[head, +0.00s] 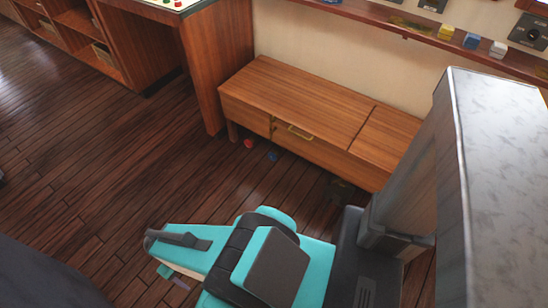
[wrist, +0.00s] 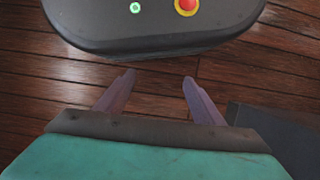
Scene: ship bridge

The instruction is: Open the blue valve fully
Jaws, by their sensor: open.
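A small blue round thing (head: 272,156) shows low under the wooden bench in the head view. A similar red one (head: 249,142) is to its left. The blue one may be the blue valve, but it is too small to tell its shape or how far it is turned. My gripper (wrist: 158,78) is open and empty in the wrist view. Its two fingers are apart, with dark floor planks and part of my own base beyond them. No valve shows in the wrist view. In the head view my arm is folded low, away from the bench.
The wooden bench (head: 300,101) stands against the wall, with a drawer handle on its front. A desk (head: 205,62) stands at its left. A wall shelf (head: 420,35) with small coloured blocks runs above the bench. The plank floor (head: 110,165) at left is clear.

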